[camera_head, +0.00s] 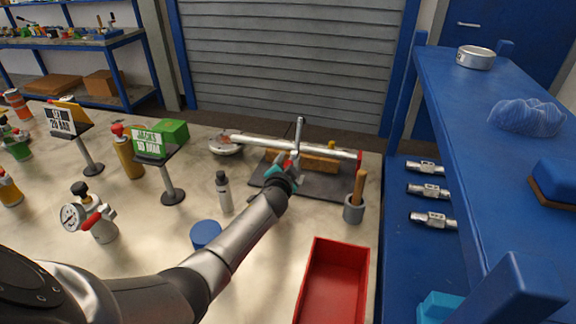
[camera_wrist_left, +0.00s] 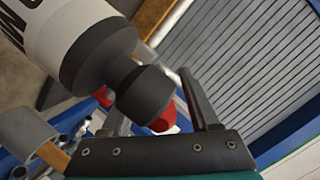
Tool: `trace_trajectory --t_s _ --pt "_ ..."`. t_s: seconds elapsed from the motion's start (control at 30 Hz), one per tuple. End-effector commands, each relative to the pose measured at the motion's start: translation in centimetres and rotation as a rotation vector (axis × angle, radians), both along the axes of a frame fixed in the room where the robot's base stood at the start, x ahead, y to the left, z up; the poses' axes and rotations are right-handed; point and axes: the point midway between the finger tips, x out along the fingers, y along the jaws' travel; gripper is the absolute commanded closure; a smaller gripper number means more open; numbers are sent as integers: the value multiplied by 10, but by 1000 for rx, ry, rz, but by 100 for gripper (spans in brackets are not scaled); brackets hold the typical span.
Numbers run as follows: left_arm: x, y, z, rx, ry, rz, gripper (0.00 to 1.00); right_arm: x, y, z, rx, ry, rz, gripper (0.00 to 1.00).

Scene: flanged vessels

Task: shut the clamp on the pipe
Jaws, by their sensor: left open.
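The white pipe (camera_head: 255,143) with red ends lies across the far part of the table, over a dark plate (camera_head: 330,182) and brown blocks. A grey metal clamp (camera_head: 296,150) is at the middle of the pipe, with its lever standing up. How far its jaws part is too small to tell. My left gripper (camera_head: 289,170), with teal parts, is open and empty just in front of the clamp. Whether it touches the clamp cannot be told. In the left wrist view one dark finger (camera_wrist_left: 203,98) shows; the clamp cannot be made out there.
A grey bottle (camera_head: 224,192) stands left of my left gripper. A blue shelf (camera_head: 455,110) bounds the right.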

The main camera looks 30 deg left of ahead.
Motion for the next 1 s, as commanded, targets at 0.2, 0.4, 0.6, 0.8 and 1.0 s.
trace_trajectory --t_s 0.2,0.4,0.6,0.8,1.0 --pt "0 0 0 0 0 0 58 0 0 0 0 0 0 7" --pt "0 0 0 0 0 0 80 0 0 0 0 0 0 7" --pt "0 0 0 0 0 0 100 0 0 0 0 0 0 7" --pt "0 0 0 0 0 0 100 0 0 0 0 1 0 7" --pt "0 0 0 0 1 1 100 0 0 0 0 1 0 7"
